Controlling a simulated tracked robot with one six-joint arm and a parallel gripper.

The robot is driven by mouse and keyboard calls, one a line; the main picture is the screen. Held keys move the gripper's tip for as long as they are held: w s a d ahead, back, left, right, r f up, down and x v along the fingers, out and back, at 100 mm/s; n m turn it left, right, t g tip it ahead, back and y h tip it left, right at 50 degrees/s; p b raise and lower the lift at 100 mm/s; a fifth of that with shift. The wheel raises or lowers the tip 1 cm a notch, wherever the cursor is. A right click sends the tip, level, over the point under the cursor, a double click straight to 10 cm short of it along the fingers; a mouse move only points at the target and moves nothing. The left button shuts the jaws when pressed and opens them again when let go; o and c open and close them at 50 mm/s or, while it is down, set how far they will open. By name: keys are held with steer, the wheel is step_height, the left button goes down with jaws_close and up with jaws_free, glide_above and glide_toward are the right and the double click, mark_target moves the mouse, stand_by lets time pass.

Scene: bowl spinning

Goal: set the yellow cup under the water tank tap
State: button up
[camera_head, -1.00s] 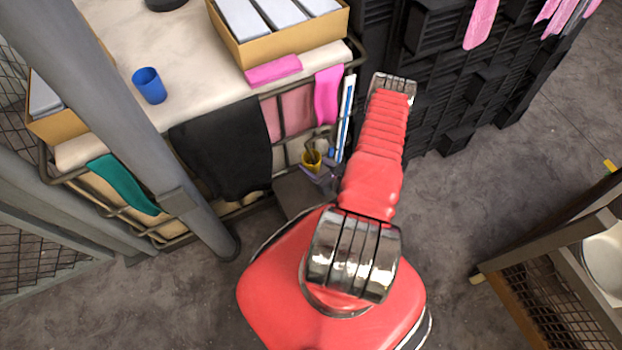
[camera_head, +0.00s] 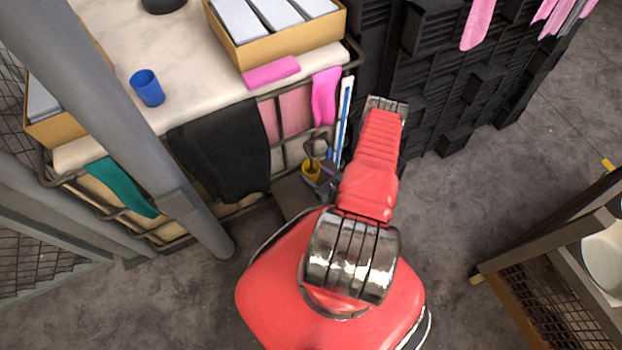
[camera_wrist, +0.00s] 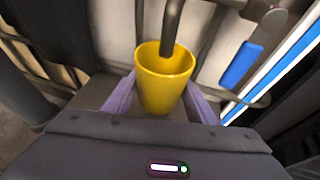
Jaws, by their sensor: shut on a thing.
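The yellow cup (camera_wrist: 165,82) stands upright between the purple fingers of my gripper (camera_wrist: 160,97), which is shut on it. The cup also shows small in the head view (camera_head: 311,171), beside the tank frame. The grey tap spout (camera_wrist: 173,22) comes down from the top of the wrist view, and its lower end overlaps the cup's mouth. I cannot tell the height gap between spout and cup. A blue lever (camera_wrist: 241,64) is to the right of the spout. The cup's underside and its contact with the grey surface below (camera_wrist: 93,94) are hidden.
A black cloth (camera_head: 220,150) hangs left of the cup. A white and blue upright strip (camera_head: 343,122) is close on the right. A cream-topped table (camera_head: 110,50) carries a blue cup (camera_head: 147,88) and a box (camera_head: 285,35). A wooden rack (camera_head: 560,260) stands right.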

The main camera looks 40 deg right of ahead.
mark_target(312, 178)
steer(key=shift+f, duration=2.05)
steer(key=o, duration=1)
steer(key=shift+f, duration=0.1)
steer(key=shift+o, duration=0.2)
steer(key=v, duration=0.9)
steer(key=shift+s+r, duration=0.25)
steer(key=shift+s, duration=0.1)
steer(key=shift+v, duration=1.15)
